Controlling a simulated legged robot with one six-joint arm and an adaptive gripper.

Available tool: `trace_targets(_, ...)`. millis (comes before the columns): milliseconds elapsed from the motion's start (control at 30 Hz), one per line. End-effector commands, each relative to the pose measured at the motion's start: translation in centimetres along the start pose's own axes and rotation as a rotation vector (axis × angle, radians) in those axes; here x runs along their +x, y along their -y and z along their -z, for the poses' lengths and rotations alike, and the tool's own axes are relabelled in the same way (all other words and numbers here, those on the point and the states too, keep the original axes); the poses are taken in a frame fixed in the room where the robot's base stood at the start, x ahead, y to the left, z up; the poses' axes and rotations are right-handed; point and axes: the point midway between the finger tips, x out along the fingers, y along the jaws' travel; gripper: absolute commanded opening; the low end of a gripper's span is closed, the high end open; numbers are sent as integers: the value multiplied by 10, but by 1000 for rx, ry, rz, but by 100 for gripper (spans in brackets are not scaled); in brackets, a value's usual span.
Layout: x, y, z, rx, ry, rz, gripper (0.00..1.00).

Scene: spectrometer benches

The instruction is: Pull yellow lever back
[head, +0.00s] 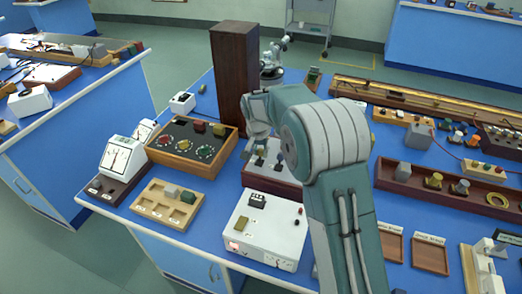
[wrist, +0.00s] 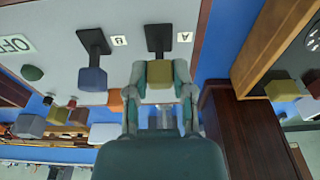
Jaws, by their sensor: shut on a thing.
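The yellow lever (wrist: 160,73) has a yellow block knob on a black stem, beside a label A in the wrist view. My gripper (wrist: 160,88) is shut on that knob, with one finger on each side of it. A blue-grey lever (wrist: 93,78) stands beside it, next to label B, and is not touched. The lever box (head: 268,182) has a grey top and dark red sides in the head view. There my gripper (head: 258,130) is over its back part, and my arm partly hides the box. The yellow knob cannot be made out in the head view.
A tall dark wooden block (head: 235,75) stands right behind my gripper. A wooden tray with coloured knobs (head: 193,147) is to the left of the lever box. A white instrument box (head: 265,228) is in front of it. Wooden racks (head: 430,185) lie to the right.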

Motion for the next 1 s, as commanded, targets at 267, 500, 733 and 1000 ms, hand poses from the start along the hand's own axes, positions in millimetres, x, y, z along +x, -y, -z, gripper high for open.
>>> trace_targets(267, -1, 1, -12, -6, -186, 1, 0)
trace_targets(500, -1, 2, -19, -6, -313, 2, 0)
trace_targets(733, 0, 2, -26, -9, -425, 1, 0)
trace_targets(1000, 2, 2, -32, -10, -547, 0, 0)
